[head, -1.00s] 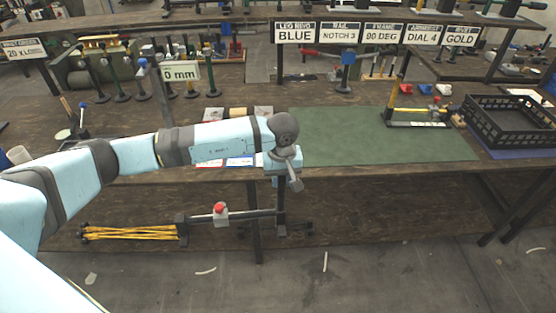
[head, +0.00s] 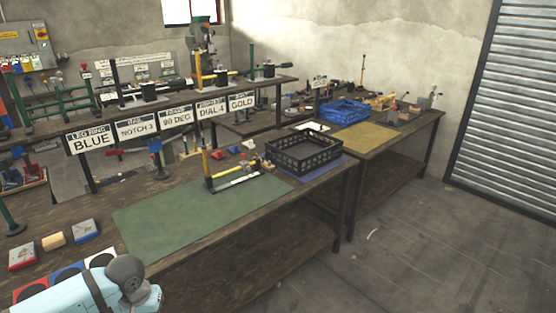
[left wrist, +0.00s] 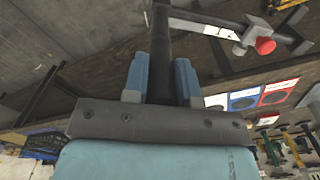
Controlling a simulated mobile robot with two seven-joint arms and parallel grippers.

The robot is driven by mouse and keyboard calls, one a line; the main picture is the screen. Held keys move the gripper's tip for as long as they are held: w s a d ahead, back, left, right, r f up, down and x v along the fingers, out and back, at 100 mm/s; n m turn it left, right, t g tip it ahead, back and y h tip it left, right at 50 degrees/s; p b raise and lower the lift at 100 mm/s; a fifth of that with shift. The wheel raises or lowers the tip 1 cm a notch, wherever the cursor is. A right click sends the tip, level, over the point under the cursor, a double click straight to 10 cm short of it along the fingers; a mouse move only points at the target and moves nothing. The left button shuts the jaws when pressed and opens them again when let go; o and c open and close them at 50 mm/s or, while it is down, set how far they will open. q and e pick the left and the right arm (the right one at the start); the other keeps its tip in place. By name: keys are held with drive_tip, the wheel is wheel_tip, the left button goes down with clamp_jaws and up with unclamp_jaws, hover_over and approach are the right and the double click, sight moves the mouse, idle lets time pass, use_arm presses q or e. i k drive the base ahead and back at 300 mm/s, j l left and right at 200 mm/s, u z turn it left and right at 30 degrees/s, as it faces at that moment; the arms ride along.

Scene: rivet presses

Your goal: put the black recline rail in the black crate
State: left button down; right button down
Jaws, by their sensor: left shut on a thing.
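In the left wrist view my left gripper (left wrist: 162,82) is shut on a black bar (left wrist: 161,40), which looks to be the black recline rail. The bar runs up the picture from between the fingers and joins a cross bar with a red knob (left wrist: 265,46). In the head view only my left arm shows, at the bottom left; the gripper and rail are out of that picture. The black crate (head: 285,159) stands on the right end of the near bench, well to the right of my arm. It looks empty. My right gripper is in neither view.
A green mat (head: 190,215) lies clear left of the crate. A yellow-handled press fixture (head: 222,180) stands between them. The crate sits on a blue mat (head: 325,170). A blue crate (head: 345,112) stands on a farther bench. Open floor (head: 420,230) lies at the right.

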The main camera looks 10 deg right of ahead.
sight(297, 152)
drive_tip(key=i+l+z, duration=0.3)
drive_tip(key=l, duration=0.4)
drive_tip(key=i+l+z, duration=0.3)
drive_tip(key=i+l, duration=0.25)
drive_tip(key=i+l+z, duration=0.15)
drive_tip(key=i, duration=0.2)
drive_tip(key=i+l+z, duration=0.1)
drive_tip(key=i, duration=0.25)
drive_tip(key=l, duration=0.1)
